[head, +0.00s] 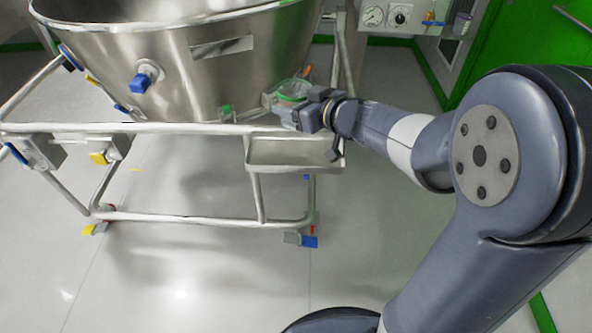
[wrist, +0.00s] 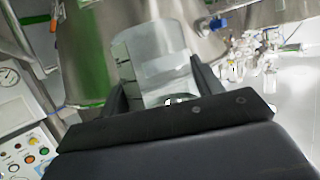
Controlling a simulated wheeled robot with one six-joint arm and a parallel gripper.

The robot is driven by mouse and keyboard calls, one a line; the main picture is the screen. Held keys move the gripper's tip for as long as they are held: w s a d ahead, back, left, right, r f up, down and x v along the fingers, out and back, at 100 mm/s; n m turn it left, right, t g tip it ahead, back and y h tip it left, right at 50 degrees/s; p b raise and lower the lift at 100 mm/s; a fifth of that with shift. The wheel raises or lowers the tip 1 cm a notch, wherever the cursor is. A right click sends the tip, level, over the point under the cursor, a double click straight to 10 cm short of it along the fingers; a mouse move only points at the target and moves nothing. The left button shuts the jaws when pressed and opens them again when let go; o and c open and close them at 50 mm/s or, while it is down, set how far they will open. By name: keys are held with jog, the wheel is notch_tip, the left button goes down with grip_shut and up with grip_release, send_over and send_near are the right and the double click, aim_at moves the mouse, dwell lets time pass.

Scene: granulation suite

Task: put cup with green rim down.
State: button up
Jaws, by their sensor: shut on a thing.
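The cup with the green rim (head: 293,89) is at the end of my arm in the head view, just in front of the steel vessel's lower right side. In the wrist view the clear cup (wrist: 158,60) stands between the two dark fingers. My gripper (head: 306,108) is shut on the cup; its fingers also show in the wrist view (wrist: 158,92). The wrist view does not show the tray. The cup's base is partly hidden by my gripper.
A large steel vessel (head: 180,75) sits in a tubular frame with castors (head: 200,217). A blue-knobbed valve (head: 142,80) sticks out of it. A gauge panel (head: 390,15) is at the back right. The floor (head: 180,290) in front is clear.

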jog(key=shift+s+f+b, duration=0.1)
jog(key=shift+f+b, duration=0.1)
jog(key=shift+b, duration=0.3)
notch_tip(320, 180, down, 10)
jog(key=b, duration=0.7)
jog(key=shift+r, duration=0.15)
jog(key=shift+f, duration=0.25)
jog(key=o, duration=1)
jog(key=shift+c, duration=0.2)
jog(key=shift+r, duration=0.1)
